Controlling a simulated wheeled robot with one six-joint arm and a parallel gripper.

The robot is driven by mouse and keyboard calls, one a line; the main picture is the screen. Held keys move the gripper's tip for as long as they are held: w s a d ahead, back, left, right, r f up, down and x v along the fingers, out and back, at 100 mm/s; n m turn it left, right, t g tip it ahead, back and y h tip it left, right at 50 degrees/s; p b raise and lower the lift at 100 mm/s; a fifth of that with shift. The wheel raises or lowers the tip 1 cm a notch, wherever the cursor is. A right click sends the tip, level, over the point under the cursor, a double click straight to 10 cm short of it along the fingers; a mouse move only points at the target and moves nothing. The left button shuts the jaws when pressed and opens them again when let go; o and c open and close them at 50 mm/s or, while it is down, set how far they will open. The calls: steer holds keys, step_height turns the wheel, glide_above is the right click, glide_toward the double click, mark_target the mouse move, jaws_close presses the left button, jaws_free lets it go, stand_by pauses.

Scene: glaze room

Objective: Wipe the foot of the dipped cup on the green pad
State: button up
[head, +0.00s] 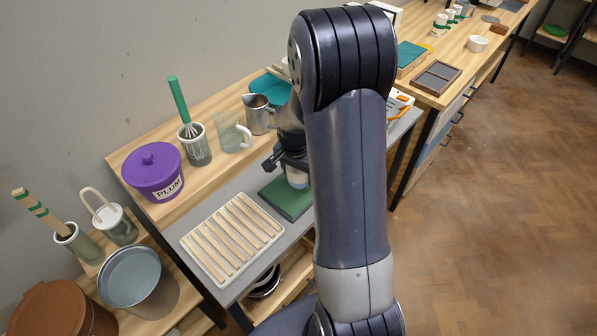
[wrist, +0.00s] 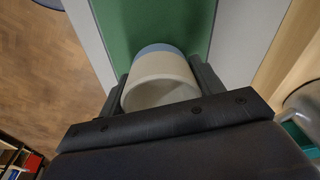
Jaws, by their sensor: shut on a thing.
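The green pad (head: 285,199) lies on the grey bench top, partly behind my arm in the head view. It also shows in the wrist view as a green strip (wrist: 125,20). The cup (head: 297,178) is pale with a blue-grey band at its far end in the wrist view (wrist: 160,80). My gripper (head: 290,160) is shut on the cup, with one finger on each side of it (wrist: 160,88). The cup is over or on the pad; I cannot tell whether it touches. Its foot is hidden.
A slatted rack (head: 232,238) lies left of the pad. Behind stand a purple lidded PLUM pot (head: 153,170), a whisk in a jar (head: 194,140), a glass mug (head: 231,132) and a metal pitcher (head: 258,114). A grey bucket (head: 131,275) stands lower left.

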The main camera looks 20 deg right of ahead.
steer(key=shift+f, duration=0.2)
steer(key=shift+a, duration=0.15)
steer(key=shift+s+a+r+b, duration=0.15)
steer(key=shift+s+a, duration=0.1)
steer(key=shift+a, duration=0.3)
steer(key=shift+s+a+f+b, duration=0.1)
steer(key=shift+s+a+b, duration=0.1)
steer(key=shift+a, duration=0.3)
steer(key=shift+a, duration=0.1)
steer(key=shift+s+a, duration=0.25)
steer(key=shift+a, duration=0.3)
steer(key=shift+s+a, duration=0.25)
steer(key=shift+a, duration=0.25)
steer(key=shift+d, duration=0.15)
steer(key=shift+w+d, duration=0.25)
steer(key=shift+d, duration=0.3)
steer(key=shift+w+d, duration=0.2)
steer(key=shift+d, duration=0.3)
